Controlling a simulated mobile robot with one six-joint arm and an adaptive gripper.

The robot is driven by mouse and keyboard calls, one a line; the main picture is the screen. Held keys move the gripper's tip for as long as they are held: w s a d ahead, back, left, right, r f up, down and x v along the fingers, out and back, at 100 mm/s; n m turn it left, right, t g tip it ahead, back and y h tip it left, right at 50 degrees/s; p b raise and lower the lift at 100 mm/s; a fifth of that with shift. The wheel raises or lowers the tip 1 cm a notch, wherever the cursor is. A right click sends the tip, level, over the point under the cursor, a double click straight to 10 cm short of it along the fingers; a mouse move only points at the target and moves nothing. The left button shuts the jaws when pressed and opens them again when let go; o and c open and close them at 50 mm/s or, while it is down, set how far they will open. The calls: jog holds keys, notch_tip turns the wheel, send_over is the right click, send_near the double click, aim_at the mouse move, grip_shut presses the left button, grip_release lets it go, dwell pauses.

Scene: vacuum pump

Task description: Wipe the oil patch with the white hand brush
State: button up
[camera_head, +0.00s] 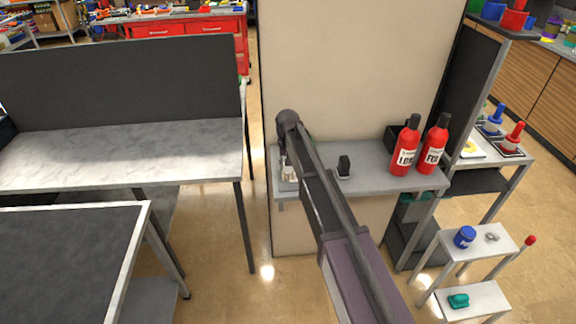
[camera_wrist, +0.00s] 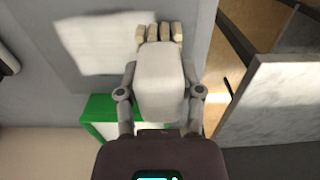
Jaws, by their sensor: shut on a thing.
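The white hand brush (camera_wrist: 158,88) fills the middle of the wrist view, with pale bristle tufts (camera_wrist: 158,34) at its far end. My gripper (camera_wrist: 160,74) is shut on it, one finger on each side. In the head view, my gripper (camera_head: 289,167) is over the left end of the grey wall shelf (camera_head: 374,183), largely hidden by my arm. I cannot make out an oil patch in either view. Whether the bristles touch the shelf is not clear.
A white sheet-like patch (camera_wrist: 105,42) and a green-edged box (camera_wrist: 97,110) are near the brush. A small black object (camera_head: 344,167) and two red bottles (camera_head: 405,150) (camera_head: 433,148) stand along the shelf. A grey-topped workbench (camera_head: 120,155) is to the left, across a floor gap.

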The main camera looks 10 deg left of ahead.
jog(key=shift+d, duration=0.15)
jog(key=shift+w+d, duration=0.25)
jog(key=shift+d, duration=0.55)
jog(key=shift+w+d, duration=0.2)
jog(key=shift+d, duration=0.6)
jog(key=shift+d, duration=0.1)
jog(key=shift+w+d+f, duration=0.1)
jog(key=shift+w+d, duration=0.1)
jog(key=shift+d, duration=0.65)
jog(key=shift+w+d, duration=0.2)
jog(key=shift+d, duration=0.6)
jog(key=shift+d, duration=0.1)
jog(key=shift+w+d, duration=0.25)
jog(key=shift+d, duration=0.55)
jog(key=shift+w+d, duration=0.25)
jog(key=shift+d, duration=0.55)
jog(key=shift+s, duration=0.1)
jog(key=shift+s+d, duration=0.1)
jog(key=shift+s, duration=0.3)
jog(key=shift+c, duration=0.5)
